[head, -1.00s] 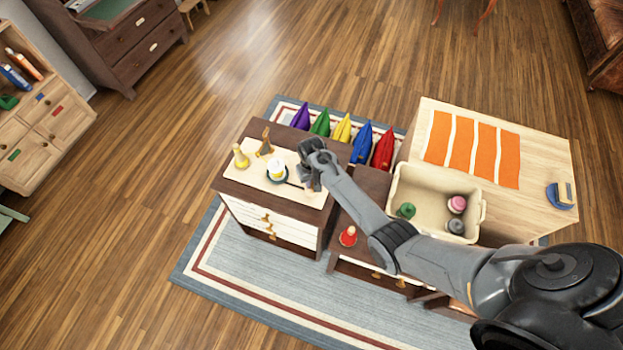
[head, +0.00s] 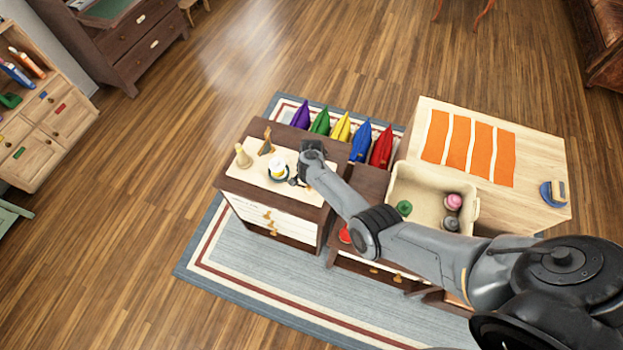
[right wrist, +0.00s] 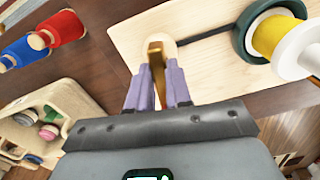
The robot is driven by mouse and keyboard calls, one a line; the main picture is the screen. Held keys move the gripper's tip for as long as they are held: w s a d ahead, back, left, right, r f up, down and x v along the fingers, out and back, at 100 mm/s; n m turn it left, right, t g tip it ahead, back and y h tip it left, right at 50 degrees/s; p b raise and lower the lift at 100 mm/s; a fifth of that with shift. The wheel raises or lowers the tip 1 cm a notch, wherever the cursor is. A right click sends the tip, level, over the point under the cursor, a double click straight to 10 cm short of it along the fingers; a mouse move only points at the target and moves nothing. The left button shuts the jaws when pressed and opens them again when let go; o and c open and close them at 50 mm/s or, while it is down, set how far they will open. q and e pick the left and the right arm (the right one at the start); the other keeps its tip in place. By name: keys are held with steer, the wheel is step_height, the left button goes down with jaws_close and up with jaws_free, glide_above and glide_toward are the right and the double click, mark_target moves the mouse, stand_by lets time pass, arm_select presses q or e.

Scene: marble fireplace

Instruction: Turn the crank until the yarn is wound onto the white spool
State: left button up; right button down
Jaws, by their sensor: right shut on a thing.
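The white spool (head: 277,171) stands upright in a dark green round base on the pale board of the low cabinet. In the right wrist view the white spool (right wrist: 300,50) carries a band of yellow yarn (right wrist: 267,36). A dark crank arm (right wrist: 208,40) runs from the base to a brass-coloured handle (right wrist: 156,58). My right gripper (right wrist: 157,88) is shut on this handle, its purple fingers on either side. In the head view my right gripper (head: 298,180) is just right of the spool, partly hidden. A tan cone (head: 243,157) stands left of the spool. My left gripper is out of view.
A brown wooden piece (head: 266,142) stands at the board's back. A cream bin (head: 425,178) with small coloured items stands right, beside a table with orange strips (head: 463,146).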

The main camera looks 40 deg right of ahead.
steer(key=m, duration=0.5)
steer(key=shift+f+m+b, duration=0.1)
steer(key=shift+m+b, duration=0.25)
steer(key=shift+m, duration=0.05)
steer(key=m+b, duration=0.1)
steer(key=m, duration=0.3)
steer(key=shift+m, duration=0.3)
steer(key=shift+m+b, duration=0.4)
steer(key=shift+m, duration=0.3)
steer(key=c, duration=1)
jaws_free()
steer(key=shift+c, duration=0.2)
